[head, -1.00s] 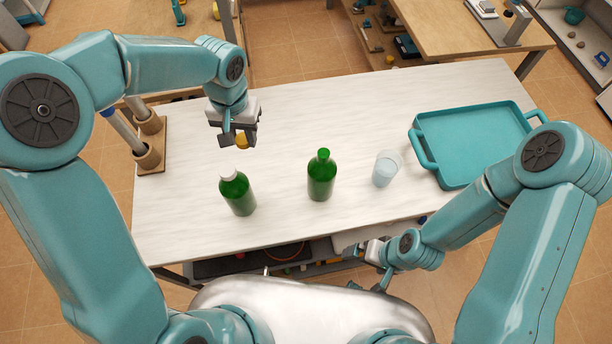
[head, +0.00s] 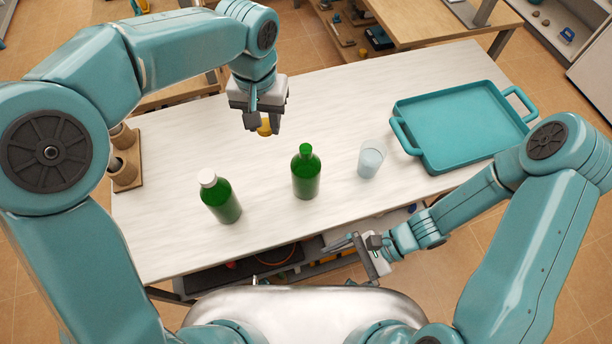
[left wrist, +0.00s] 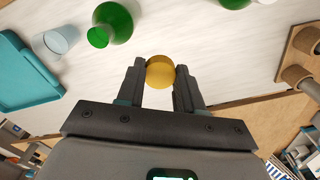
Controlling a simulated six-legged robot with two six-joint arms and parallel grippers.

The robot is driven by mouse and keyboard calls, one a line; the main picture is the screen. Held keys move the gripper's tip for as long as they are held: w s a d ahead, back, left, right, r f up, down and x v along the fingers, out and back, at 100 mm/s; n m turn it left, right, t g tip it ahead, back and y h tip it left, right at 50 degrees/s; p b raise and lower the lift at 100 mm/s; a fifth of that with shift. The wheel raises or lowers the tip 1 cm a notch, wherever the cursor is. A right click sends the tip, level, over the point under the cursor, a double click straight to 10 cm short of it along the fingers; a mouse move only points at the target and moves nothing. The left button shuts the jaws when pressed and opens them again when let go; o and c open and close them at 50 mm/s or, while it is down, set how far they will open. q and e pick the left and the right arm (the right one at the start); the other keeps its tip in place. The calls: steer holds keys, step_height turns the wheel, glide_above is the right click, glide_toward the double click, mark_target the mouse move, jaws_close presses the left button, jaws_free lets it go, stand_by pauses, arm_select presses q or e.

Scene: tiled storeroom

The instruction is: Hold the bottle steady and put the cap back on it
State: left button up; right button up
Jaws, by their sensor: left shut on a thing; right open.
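An uncapped green bottle (head: 306,174) stands upright in the middle of the white table. A second green bottle (head: 220,199) with a white cap (head: 207,177) stands to its left. My left gripper (head: 264,122) is above the table, behind and between the two bottles. It is shut on a yellow-gold cap (head: 265,127), which shows between the fingers in the left wrist view (left wrist: 160,73). The uncapped bottle also shows in the left wrist view (left wrist: 117,20), apart from the cap. My right gripper (head: 362,250) is open and empty in front of the table's near edge.
A clear cup (head: 371,158) stands right of the uncapped bottle. A teal tray (head: 440,168) lies at the table's right. A wooden holder with cylinders (head: 124,172) is at the left edge. The front middle of the tabletop is clear.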

steer(key=w+r+m+t+y, duration=0.4)
steer(key=w+m+t, duration=0.1)
steer(key=w, duration=0.2)
steer(key=m+t+y+b, duration=0.1)
steer(key=m+t, duration=0.4)
steer(key=t, duration=0.2)
glide_toward(306, 167)
step_height(306, 167, down, 4)
steer(key=w+d, duration=0.1)
steer(key=d, duration=0.1)
arm_select(q)
steer(key=s+d+r+m, duration=0.1)
steer(key=s+d+r, duration=0.1)
steer(key=d+r, duration=0.2)
steer(key=d, duration=0.3)
steer(key=shift+s+d, duration=0.2)
steer(key=shift+d, duration=0.2)
arm_select(e)
steer(key=shift+w+a+r, duration=0.15)
steer(key=shift+w+r, duration=0.05)
arm_select(q)
steer(key=shift+d, duration=0.1)
arm_select(e)
steer(key=x, duration=1.2)
steer(key=shift+s, duration=0.1)
